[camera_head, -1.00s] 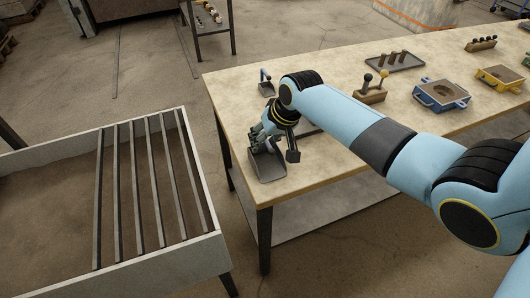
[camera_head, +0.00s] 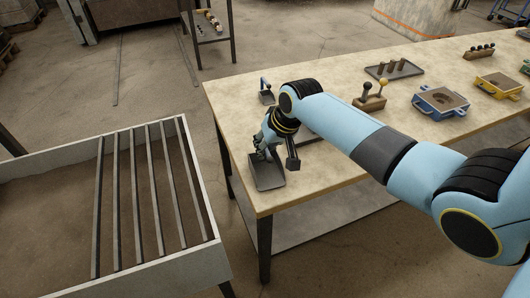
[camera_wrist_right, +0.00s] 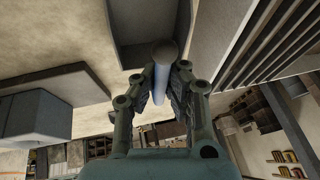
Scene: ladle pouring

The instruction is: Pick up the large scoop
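The large scoop (camera_head: 268,176) is a grey flat pan at the table's front left corner. In the right wrist view its grey pan (camera_wrist_right: 128,22) is at the top, and its pale blue round-ended handle (camera_wrist_right: 163,55) stands between my fingers. My right gripper (camera_head: 266,152) is low over the scoop; its fingers (camera_wrist_right: 164,75) converge on both sides of the handle and look shut on it. The exact finger contact is hard to make out. The scoop still looks level with the table top. My left gripper is not in view.
A smaller scoop (camera_head: 266,97) lies behind my gripper on the table (camera_head: 330,100). A dark hammer-like block (camera_head: 292,155) is close at the right. A wooden stand (camera_head: 369,102), a tray (camera_head: 394,70) and blue (camera_head: 440,101) and yellow (camera_head: 498,85) moulds stand further right. A sand bin (camera_head: 60,220) with bars is at left.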

